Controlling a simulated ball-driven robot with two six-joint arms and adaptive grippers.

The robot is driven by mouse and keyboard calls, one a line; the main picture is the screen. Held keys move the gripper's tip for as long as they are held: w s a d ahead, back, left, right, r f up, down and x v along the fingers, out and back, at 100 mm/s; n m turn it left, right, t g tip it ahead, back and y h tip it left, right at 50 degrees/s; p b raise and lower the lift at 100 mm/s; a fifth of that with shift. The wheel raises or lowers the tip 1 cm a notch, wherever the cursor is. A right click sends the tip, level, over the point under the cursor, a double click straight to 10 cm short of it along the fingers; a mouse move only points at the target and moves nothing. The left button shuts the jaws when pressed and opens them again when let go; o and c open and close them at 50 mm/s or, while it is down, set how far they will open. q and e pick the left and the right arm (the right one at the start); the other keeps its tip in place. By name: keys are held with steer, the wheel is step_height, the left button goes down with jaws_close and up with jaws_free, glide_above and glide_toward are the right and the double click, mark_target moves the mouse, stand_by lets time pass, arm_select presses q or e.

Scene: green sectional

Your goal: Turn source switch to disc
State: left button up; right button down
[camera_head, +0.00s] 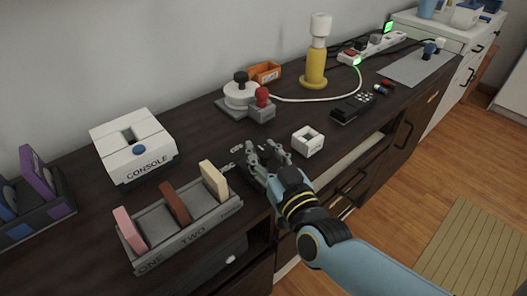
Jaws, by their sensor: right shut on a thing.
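My right gripper (262,152) reaches in from the lower right, low over the dark cabinet top, near its front edge. It is shut on what seems to be the source switch, whose moving part is mostly hidden by the fingers. Small pale label marks (238,147) show on a dark surface just left of the fingertips. I cannot read them or tell which way the switch points. My left gripper is not in view.
A grey rack (190,232) marked ONE and TWO with upright cards stands left of the gripper. A white CONSOLE box (135,160) is behind it. A turntable-like device (241,95) and yellow lamp (315,66) stand behind.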

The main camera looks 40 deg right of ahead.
steer(key=shift+f+n+y+b, duration=0.25)
steer(key=shift+n+y+b, duration=0.45)
steer(key=shift+y+b, duration=0.3)
stand_by(1.1)
steer(key=shift+s+f+n+y+b, duration=0.1)
steer(key=shift+n+y+b, duration=0.35)
steer(key=shift+y, duration=0.25)
steer(key=shift+n+y+b, duration=0.45)
steer(key=shift+y, duration=0.35)
steer(key=shift+r+n+y+p, duration=0.3)
steer(key=shift+n+y, duration=0.4)
steer(key=shift+y, duration=0.4)
steer(key=n+g+y+p, duration=0.1)
steer(key=n+y+p, duration=0.1)
steer(key=y, duration=0.1)
steer(key=shift+n+g+y+p, duration=0.45)
steer(key=shift+n+g+y, duration=0.35)
steer(key=shift+n+y, duration=0.6)
steer(key=shift+y, duration=0.4)
steer(key=c, duration=0.9)
jaws_free()
